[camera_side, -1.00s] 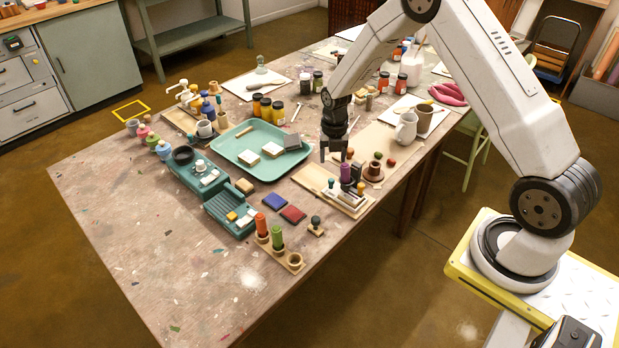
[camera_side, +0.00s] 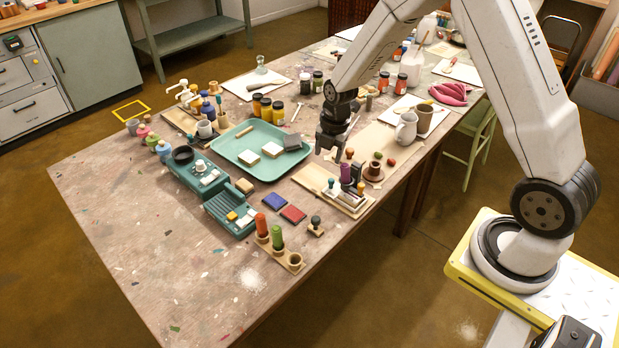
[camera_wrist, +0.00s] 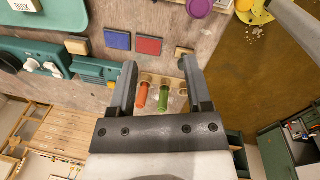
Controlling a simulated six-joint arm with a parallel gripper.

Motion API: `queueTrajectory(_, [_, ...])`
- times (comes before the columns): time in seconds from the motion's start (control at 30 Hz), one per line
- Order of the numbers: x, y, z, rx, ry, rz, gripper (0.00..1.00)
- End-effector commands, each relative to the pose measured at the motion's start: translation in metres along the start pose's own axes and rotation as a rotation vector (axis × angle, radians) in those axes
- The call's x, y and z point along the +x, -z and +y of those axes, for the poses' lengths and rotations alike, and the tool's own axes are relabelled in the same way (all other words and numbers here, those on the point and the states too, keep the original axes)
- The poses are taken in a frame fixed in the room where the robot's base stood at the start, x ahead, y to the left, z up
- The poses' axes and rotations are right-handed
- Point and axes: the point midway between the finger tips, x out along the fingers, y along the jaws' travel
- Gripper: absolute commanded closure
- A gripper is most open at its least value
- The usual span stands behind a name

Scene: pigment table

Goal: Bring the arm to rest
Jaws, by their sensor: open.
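My gripper (camera_side: 329,150) hangs above the table between the teal tray and the wooden stamp tray in the side view. In the wrist view my gripper (camera_wrist: 161,82) is open, its two dark fingers spread with nothing held between them. Beyond the fingers the wrist view shows an orange-red cylinder (camera_wrist: 143,95) and a green cylinder (camera_wrist: 163,98) in a wooden holder, farther off and apart from the fingers. The paint-spotted table (camera_side: 130,230) lies below.
The teal tray (camera_side: 232,158) with blocks lies left of my gripper. The wooden stamp tray (camera_side: 311,179) with upright stamps is close below right. Blue (camera_side: 275,201) and red (camera_side: 293,214) pads lie nearer the front. A white pitcher (camera_side: 406,128) stands right. The table's front left is clear.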

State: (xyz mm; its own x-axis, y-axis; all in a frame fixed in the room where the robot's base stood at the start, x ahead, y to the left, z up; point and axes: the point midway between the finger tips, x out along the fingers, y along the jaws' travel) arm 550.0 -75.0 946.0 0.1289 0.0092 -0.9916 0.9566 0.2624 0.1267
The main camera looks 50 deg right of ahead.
Motion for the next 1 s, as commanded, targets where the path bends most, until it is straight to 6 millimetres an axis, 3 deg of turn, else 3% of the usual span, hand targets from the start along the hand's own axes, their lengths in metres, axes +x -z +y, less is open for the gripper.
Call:
queueTrajectory(0.5, [-0.051, 0.043, -0.031, 0.643, -0.038, -0.007, 0.36])
queueTrajectory(1.0, [-0.087, 0.082, -0.075, 1.277, -0.078, 0.017, 0.36])
